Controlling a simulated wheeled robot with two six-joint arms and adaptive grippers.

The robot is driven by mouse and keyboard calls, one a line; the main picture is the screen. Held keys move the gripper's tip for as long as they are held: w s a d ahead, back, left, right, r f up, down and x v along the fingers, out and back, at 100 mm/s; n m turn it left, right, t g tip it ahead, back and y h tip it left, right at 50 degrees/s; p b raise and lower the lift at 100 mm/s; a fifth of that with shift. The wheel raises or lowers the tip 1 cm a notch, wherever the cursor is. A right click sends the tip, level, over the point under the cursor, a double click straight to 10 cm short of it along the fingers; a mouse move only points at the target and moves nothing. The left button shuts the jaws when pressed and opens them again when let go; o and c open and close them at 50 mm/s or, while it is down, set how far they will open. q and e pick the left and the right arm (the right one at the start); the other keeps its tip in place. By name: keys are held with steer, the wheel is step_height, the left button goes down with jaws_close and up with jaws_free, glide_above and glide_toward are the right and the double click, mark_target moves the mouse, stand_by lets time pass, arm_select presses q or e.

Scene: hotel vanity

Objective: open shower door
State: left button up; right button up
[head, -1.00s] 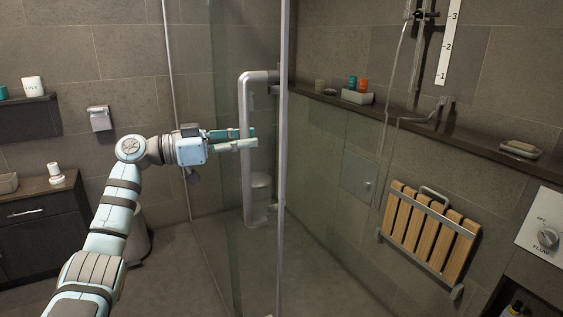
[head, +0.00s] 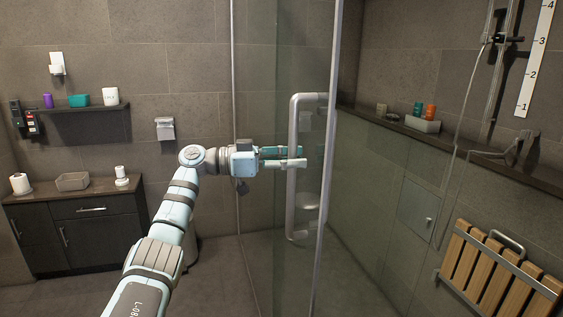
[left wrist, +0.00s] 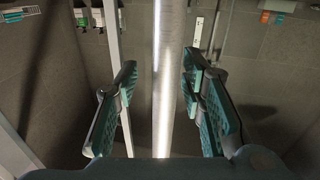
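The shower door (head: 266,215) is a clear glass panel with a metal edge, in the middle of the head view. Its handle (head: 292,208) is a tall metal bar bent at the top and bottom. My left gripper (head: 303,157) reaches it from the left at mid-height, with its fingers on either side of the bar. In the left wrist view the handle bar (left wrist: 164,130) runs upright between the two open teal fingers, with gaps on both sides. My right gripper is not in view.
A slatted wooden seat (head: 500,272) is on the shower wall at right. A ledge (head: 455,143) with small bottles runs along that wall. A dark cabinet (head: 85,235) stands at left below a shelf (head: 85,108). Tiled floor shows beneath the door.

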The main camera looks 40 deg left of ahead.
arm_select(q)
steer(key=shift+d, duration=0.1)
steer(key=w+a+v, duration=0.1)
steer(key=v, duration=0.7)
steer(key=shift+a, duration=0.2)
